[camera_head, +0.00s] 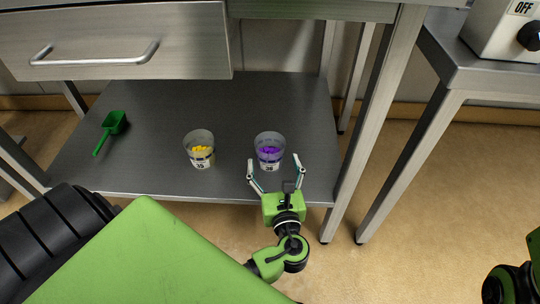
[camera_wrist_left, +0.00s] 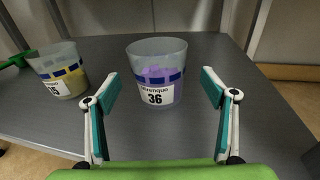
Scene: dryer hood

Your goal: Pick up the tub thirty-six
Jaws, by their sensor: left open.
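The tub thirty-six (camera_head: 269,148) is a clear tub with purple contents and a white label. It stands upright on the lower metal shelf, toward the right. In the left wrist view the tub (camera_wrist_left: 157,72) shows its label "36" facing me, in the middle of the view. My left gripper (camera_head: 274,166) is open in front of the tub, its fingers spread to either side of the tub's near side. In the wrist view the left gripper (camera_wrist_left: 160,88) has nothing between its pads, and the tub stands just beyond them. My right gripper is not in view.
A tub labelled 35 (camera_head: 200,150) with yellow contents stands to the left on the same shelf (camera_head: 240,100). A green scoop (camera_head: 112,126) lies at the far left. A table leg (camera_head: 372,110) rises right of the tub; a drawer (camera_head: 120,45) hangs above.

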